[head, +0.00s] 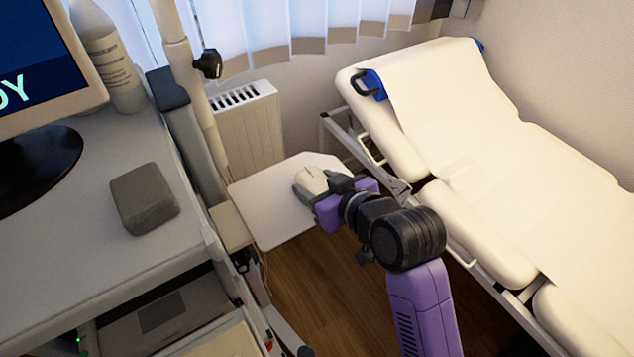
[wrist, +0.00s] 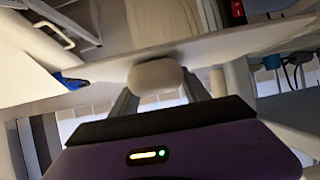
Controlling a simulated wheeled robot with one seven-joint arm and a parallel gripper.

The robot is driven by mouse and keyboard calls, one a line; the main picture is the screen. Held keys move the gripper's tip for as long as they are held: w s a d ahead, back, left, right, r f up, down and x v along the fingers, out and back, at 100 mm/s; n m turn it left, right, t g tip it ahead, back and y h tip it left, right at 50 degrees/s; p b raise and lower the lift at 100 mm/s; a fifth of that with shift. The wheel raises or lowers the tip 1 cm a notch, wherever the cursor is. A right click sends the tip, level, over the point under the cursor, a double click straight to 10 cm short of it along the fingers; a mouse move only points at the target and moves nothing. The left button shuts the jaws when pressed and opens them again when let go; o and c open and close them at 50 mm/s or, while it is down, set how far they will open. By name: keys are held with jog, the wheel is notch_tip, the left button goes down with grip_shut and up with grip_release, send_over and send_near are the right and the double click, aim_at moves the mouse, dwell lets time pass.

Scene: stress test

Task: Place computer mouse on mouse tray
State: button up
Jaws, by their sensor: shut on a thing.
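A white computer mouse (head: 312,180) is at the right part of the white mouse tray (head: 262,205) in the head view. My gripper (head: 318,193) is shut on the mouse. In the wrist view the mouse (wrist: 156,76) sits between the two fingertips, with the pale tray (wrist: 215,48) edge-on behind it. The mouse overlaps the tray in the head view; I cannot tell whether it touches the surface. The gripper hides part of the mouse and of the tray's right edge.
A desk with a monitor (head: 45,65), a bottle (head: 110,65) and a grey block (head: 144,198) stands at the left. A padded examination bed (head: 480,130) lies along the right. A radiator (head: 250,125) is behind the tray. The left part of the tray is bare.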

jog(key=o, duration=1.4)
jog(key=shift+f, duration=0.1)
jog(key=shift+s+d+r, duration=0.1)
jog(key=shift+r, duration=0.15)
jog(key=v, duration=1.1)
jog(key=shift+s+d+r, duration=0.15)
jog(key=shift+s, duration=0.1)
